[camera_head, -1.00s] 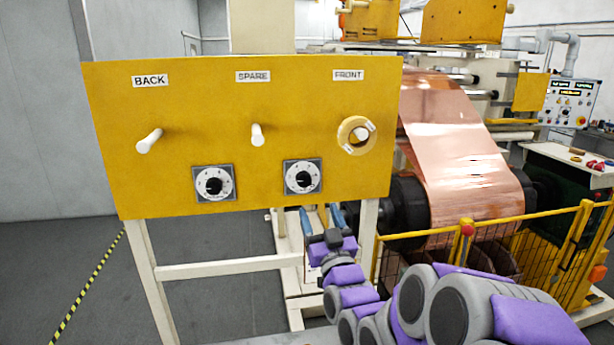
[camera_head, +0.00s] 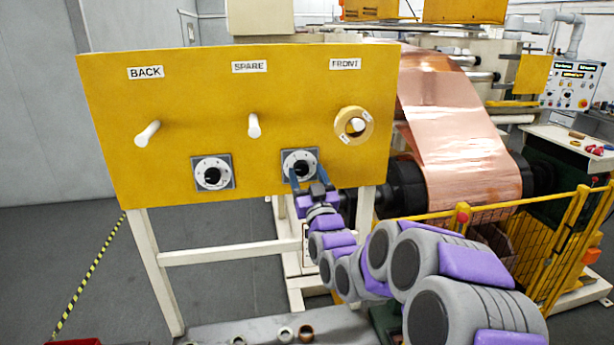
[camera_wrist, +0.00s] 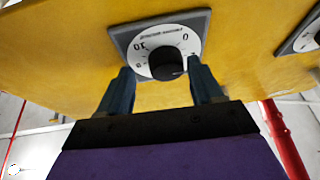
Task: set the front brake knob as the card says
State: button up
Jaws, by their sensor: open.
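A yellow panel (camera_head: 225,110) carries pegs labelled BACK, SPARE and FRONT. Two dials with black knobs sit low on it: a left dial (camera_head: 213,173) and a right dial (camera_head: 300,164), the one nearer the FRONT label (camera_head: 345,64). My gripper (camera_head: 308,173) is open at the right dial. In the wrist view, its fingers stand at either side of the black knob (camera_wrist: 166,64), just short of it or beside it; contact cannot be told. Dial numbers appear inverted there. A yellow ring (camera_head: 346,134) with small unreadable tags hangs on the FRONT peg. I make out no instruction card.
A copper foil web (camera_head: 450,125) runs down to a roll behind a yellow rail (camera_head: 574,243) at the right. A grey surface (camera_head: 240,325) with several small rings lies below the panel. A control box (camera_head: 572,88) stands far right. Floor at left is clear.

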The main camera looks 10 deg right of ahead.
jog(key=shift+a, duration=0.4)
jog(key=shift+c, duration=0.3)
jog(key=shift+a, duration=0.25)
jog(key=c, duration=0.3)
jog(key=shift+d, duration=0.35)
jog(key=c, duration=0.4)
jog(key=shift+c, duration=1.4)
jog(key=m, duration=0.1)
jog(key=m+h+b, duration=0.1)
jog(key=shift+a+f+m+h, duration=0.1)
jog(key=shift+a+m+h, duration=0.2)
jog(key=shift+m, duration=0.1)
jog(key=shift+m+h+b, duration=0.7)
jog(key=shift+m+h, duration=0.7)
jog(key=shift+m, duration=1.2)
jog(key=o, duration=1)
jog(key=shift+o, duration=0.2)
jog(key=shift+s, duration=0.1)
